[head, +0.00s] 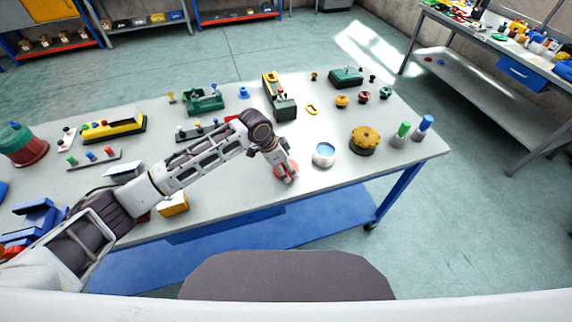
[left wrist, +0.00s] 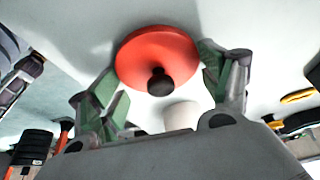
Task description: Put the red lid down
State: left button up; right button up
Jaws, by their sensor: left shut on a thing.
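The red lid (head: 279,169) is at the front middle of the table in the head view, partly hidden by my left gripper (head: 288,175). In the left wrist view the red lid (left wrist: 150,48) is a round disc with a black knob facing the camera. It sits between the fingers of my left gripper (left wrist: 163,82), which is shut on it. I cannot tell whether the lid touches the tabletop. An open white and blue pot (head: 324,160) stands just right of the gripper. My right gripper is not in view.
The grey table (head: 240,190) is bare in front of and around the lid. A yellow knobbed part (head: 365,139) and the green and blue pegs (head: 402,131) stand to the right. A yellow block (head: 173,204) lies below my left arm. Several hoist parts stand behind.

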pick_arm(q)
jog(key=o, duration=1)
jog(key=shift+c, duration=0.2)
jog(key=shift+r, duration=0.1)
jog(key=v, duration=1.2)
jog(key=shift+s+d, duration=0.1)
